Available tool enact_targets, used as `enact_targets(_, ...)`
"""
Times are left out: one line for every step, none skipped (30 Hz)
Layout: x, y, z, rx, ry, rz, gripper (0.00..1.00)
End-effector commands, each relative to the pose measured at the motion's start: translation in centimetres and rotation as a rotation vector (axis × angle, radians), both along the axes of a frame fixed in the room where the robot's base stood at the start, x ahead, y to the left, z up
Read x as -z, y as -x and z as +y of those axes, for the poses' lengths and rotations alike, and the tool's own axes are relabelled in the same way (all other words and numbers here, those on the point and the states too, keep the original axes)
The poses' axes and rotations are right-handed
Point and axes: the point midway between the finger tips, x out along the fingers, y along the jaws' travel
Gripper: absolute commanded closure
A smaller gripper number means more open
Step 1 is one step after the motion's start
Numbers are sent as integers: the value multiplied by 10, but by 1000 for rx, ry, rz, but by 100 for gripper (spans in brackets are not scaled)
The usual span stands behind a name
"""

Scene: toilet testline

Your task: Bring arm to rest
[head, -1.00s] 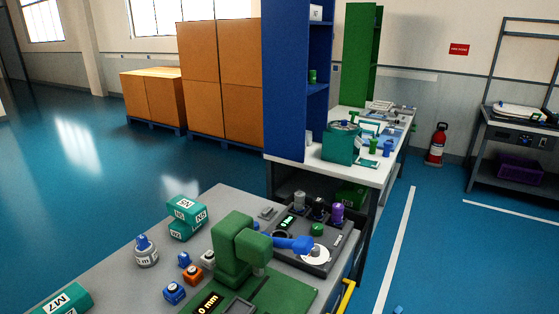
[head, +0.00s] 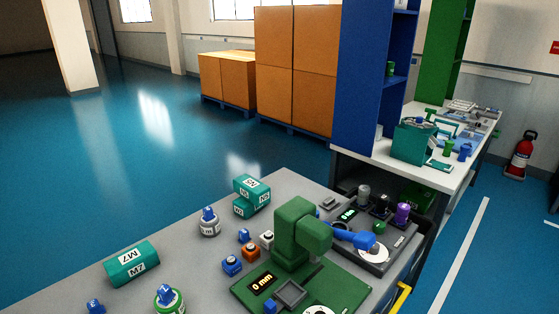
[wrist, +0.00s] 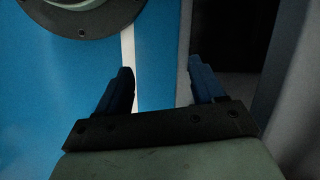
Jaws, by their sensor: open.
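My gripper (wrist: 160,85) shows in the wrist view with its two blue fingers apart and nothing between them. Beneath it are blue floor and a white floor line (wrist: 130,60). A dark opening lies beyond the right finger. The gripper and arm do not show in the head view, so their place over the benches cannot be told from there.
A grey bench (head: 60,285) carries a green press-like device (head: 298,235), a dark instrument panel (head: 395,250), teal blocks (head: 133,263) and several small blue-topped parts. Behind stand a white workbench (head: 375,160), blue shelf (head: 365,80) and cardboard boxes (head: 297,70). Blue floor (head: 130,170) is clear at left.

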Motion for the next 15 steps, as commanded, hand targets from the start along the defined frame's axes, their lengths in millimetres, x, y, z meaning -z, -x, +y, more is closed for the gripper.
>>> enact_targets(-5, 19, 10, -91, 1, 43, 32)
enact_targets(-7, 29, 14, -143, 2, 69, 32)
enact_targets(-11, 42, 18, -208, 4, 102, 32)
enact_targets(-13, 51, 20, -257, 6, 126, 32)
enact_targets(-16, 59, 22, -300, 8, 150, 32)
enact_targets(-19, 70, 24, -357, 10, 180, 32)
enact_targets(-21, 78, 25, -395, 12, 203, 32)
enact_targets(-24, 84, 25, -430, 14, 221, 32)
enact_targets(-26, 92, 26, -471, 16, 245, 32)
enact_targets(-28, 96, 26, -498, 17, 260, 32)
enact_targets(-30, 100, 26, -520, 19, 274, 32)
enact_targets(-32, 105, 26, -547, 21, 289, 32)
enact_targets(-33, 107, 26, -557, 21, 295, 32)
enact_targets(-33, 107, 26, -557, 21, 295, 32)
enact_targets(-33, 107, 26, -557, 21, 295, 32)
